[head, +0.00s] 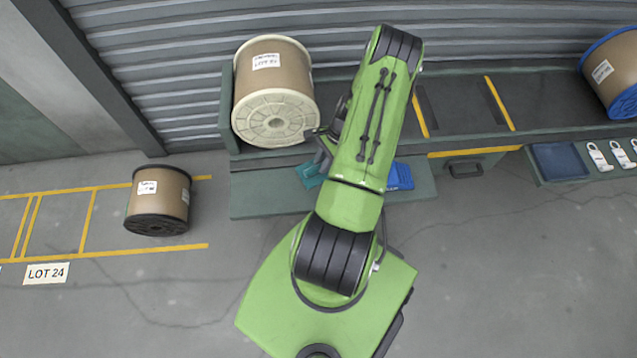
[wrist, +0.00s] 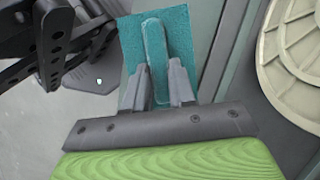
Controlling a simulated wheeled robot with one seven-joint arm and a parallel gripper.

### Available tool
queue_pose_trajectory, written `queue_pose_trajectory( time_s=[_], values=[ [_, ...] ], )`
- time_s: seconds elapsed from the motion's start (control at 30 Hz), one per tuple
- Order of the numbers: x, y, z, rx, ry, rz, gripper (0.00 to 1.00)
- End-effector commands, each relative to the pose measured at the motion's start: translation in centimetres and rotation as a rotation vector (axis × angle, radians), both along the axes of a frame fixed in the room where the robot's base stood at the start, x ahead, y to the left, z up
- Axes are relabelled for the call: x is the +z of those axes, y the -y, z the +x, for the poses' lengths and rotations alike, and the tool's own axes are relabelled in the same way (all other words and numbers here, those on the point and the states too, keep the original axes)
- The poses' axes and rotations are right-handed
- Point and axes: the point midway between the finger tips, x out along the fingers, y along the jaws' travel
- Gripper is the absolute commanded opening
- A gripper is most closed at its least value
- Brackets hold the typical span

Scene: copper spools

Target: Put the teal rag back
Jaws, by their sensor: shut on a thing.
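The teal rag (wrist: 183,28) is a flat teal piece with a raised ridge in the wrist view. My gripper (wrist: 168,80) is shut on that ridge, one finger on each side. In the head view the rag (head: 310,178) shows as a small teal patch over the low green-grey ledge, partly hidden by my arm. My gripper (head: 322,150) is there just above it, mostly covered by the arm. I cannot tell whether the rag touches the ledge.
A large cream-flanged spool (head: 275,115) stands on the shelf close by; its flange (wrist: 295,50) fills the wrist view's right side. A blue object (head: 400,177) lies on the ledge (head: 260,200). A black-flanged spool (head: 158,203) stands on the floor. A blue-flanged spool (head: 612,80) is far right.

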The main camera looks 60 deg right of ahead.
Motion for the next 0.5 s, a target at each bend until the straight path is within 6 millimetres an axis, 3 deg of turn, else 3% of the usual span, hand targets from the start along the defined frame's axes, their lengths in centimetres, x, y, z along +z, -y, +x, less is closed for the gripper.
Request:
queue_pose_trajectory(
  time_s=[0.2, 0.5],
  values=[
    [-5.2, 0.0, -0.1, -0.011, 0.0, 0.003, 0.0],
    [-9.8, 0.0, -0.1, -0.009, 0.0, 0.001, 0.0]
  ],
)
